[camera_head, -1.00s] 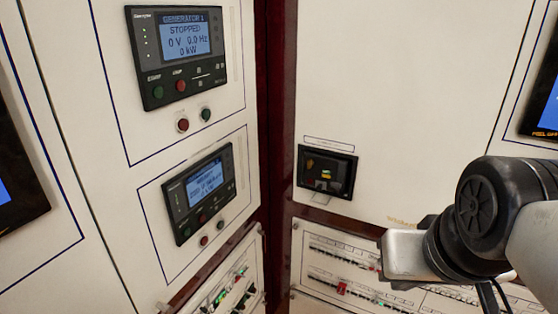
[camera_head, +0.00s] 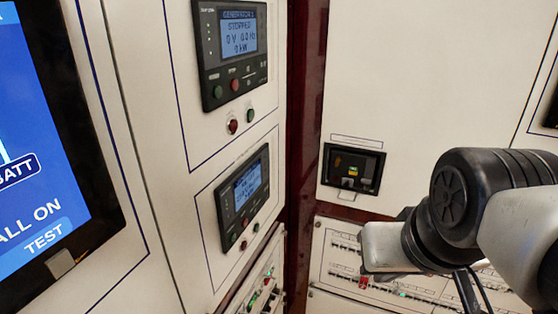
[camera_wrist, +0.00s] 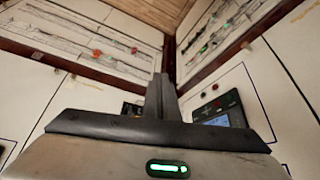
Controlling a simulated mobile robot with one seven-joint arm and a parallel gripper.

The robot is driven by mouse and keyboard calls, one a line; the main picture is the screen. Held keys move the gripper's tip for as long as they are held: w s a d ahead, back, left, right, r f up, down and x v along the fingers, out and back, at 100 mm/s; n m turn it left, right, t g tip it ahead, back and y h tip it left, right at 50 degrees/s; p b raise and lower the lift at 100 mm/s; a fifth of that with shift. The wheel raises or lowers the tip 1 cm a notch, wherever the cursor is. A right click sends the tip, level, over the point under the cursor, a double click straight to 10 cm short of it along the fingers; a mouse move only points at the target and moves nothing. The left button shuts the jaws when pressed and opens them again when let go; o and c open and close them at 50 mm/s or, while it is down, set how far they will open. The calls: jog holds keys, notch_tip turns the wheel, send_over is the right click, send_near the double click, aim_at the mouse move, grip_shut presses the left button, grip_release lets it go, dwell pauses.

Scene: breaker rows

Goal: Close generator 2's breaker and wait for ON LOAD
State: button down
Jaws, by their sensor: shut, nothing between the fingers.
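The lower generator controller (camera_head: 243,195) is a black panel with a lit blue screen, too blurred to read. A red button (camera_head: 243,245) and a green button (camera_head: 256,228) sit below it. It appears to be the controller at the right in the wrist view (camera_wrist: 220,112), partly hidden by my gripper's body. Above it in the head view, the generator 1 controller (camera_head: 233,48) reads STOPPED, 0 V, with its own red and green buttons below. My gripper (camera_wrist: 161,82) is shut and empty in the wrist view, apart from the panels.
A large blue screen (camera_head: 45,130) with a TEST label fills the left. A dark recessed device (camera_head: 352,169) is on the right cabinet wall. Breaker rows (camera_head: 375,280) lie below it, and another row (camera_head: 264,290) is below the generator panels. A dark red corner post separates the cabinets.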

jog(key=shift+d, duration=0.15)
jog(key=w+f+n+t+b, duration=0.25)
jog(key=w+f+b, duration=0.4)
jog(key=w, duration=0.35)
jog(key=w+f+n+t+b, duration=0.25)
jog(key=w+f+b, duration=0.35)
jog(key=w, duration=0.5)
jog(key=w+a+f+n+t+y+b, duration=0.2)
jog(key=w+a+f+n+y+b, duration=0.4)
jog(key=a+f, duration=0.4)
jog(key=shift+w+a+f+y, duration=0.35)
jog(key=shift+w+a, duration=0.35)
jog(key=shift+a, duration=0.25)
jog(key=shift+a, duration=0.1)
